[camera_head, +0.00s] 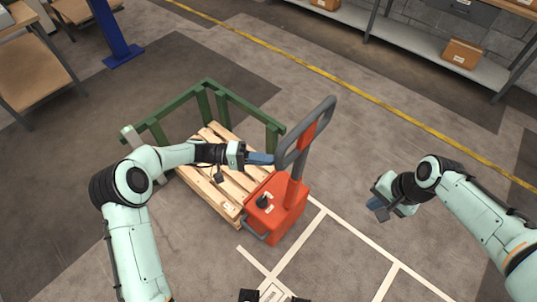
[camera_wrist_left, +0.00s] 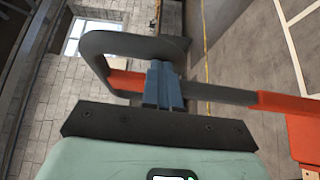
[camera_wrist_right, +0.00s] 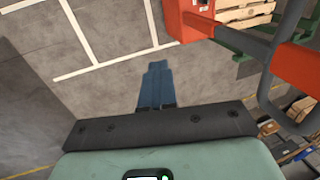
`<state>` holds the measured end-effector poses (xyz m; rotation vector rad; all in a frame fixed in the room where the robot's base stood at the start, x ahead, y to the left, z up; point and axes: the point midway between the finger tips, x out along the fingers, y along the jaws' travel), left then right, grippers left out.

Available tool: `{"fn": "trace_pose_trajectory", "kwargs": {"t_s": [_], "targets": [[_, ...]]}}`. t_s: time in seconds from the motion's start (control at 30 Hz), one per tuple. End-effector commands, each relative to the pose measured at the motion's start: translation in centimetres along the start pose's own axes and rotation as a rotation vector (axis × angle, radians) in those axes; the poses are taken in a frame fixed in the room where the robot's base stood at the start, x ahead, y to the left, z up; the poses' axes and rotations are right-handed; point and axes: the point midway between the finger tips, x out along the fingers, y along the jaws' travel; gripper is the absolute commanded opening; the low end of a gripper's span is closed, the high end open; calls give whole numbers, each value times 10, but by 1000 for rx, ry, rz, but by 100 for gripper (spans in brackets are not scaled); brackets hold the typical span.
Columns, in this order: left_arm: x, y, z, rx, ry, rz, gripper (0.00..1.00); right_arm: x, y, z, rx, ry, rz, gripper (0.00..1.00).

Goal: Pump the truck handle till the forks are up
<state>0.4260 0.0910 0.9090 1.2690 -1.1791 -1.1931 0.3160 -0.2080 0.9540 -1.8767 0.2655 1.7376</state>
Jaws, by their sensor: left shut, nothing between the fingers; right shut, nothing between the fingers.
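The pallet truck has an orange body (camera_head: 277,208) and a grey looped handle (camera_head: 327,112) with an orange panel, standing up and leaning to the right. My left gripper (camera_head: 262,159) is shut and empty beside the left side of the handle loop. In the left wrist view its blue fingers (camera_wrist_left: 163,85) overlap the handle (camera_wrist_left: 120,45); I cannot tell whether they touch it. My right gripper (camera_head: 378,207) is shut and empty, to the right of the truck and apart from it. The right wrist view shows its fingers (camera_wrist_right: 155,87) over bare floor. The forks are hidden.
A wooden pallet (camera_head: 205,188) lies behind the truck body, inside a green rail frame (camera_head: 168,120). White floor lines (camera_head: 300,238) run in front. A blue post (camera_head: 112,30) stands at the back left. A shelf with boxes (camera_head: 462,53) is at the back right. Floor right of the truck is clear.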

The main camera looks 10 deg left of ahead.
Motion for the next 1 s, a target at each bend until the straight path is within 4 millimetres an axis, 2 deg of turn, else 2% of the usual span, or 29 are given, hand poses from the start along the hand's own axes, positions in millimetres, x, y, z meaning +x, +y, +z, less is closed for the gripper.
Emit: {"fn": "trace_pose_trajectory", "kwargs": {"t_s": [0.1,0.37,0.4,0.47,0.5,0.57,0.87,1.0], "targets": [[8,1,6,10,-3,-14,0,0,0,0,0,0,0,0],[9,1,6,11,-2,-16,0,0,0,0,0,0,0,0],[9,1,6,11,-2,-16,0,0,0,0,0,0,0,4],[9,1,6,11,-2,-16,0,0,0,0,0,0,0,24],[9,1,6,11,-2,-16,0,0,0,0,0,0,0,37],[9,1,6,11,-2,-16,0,0,0,0,0,0,0,54],[8,1,6,11,-2,-16,0,-1,0,0,0,1,0,54],[8,1,6,11,-2,-16,0,-14,0,-1,0,4,-2,54]]}}
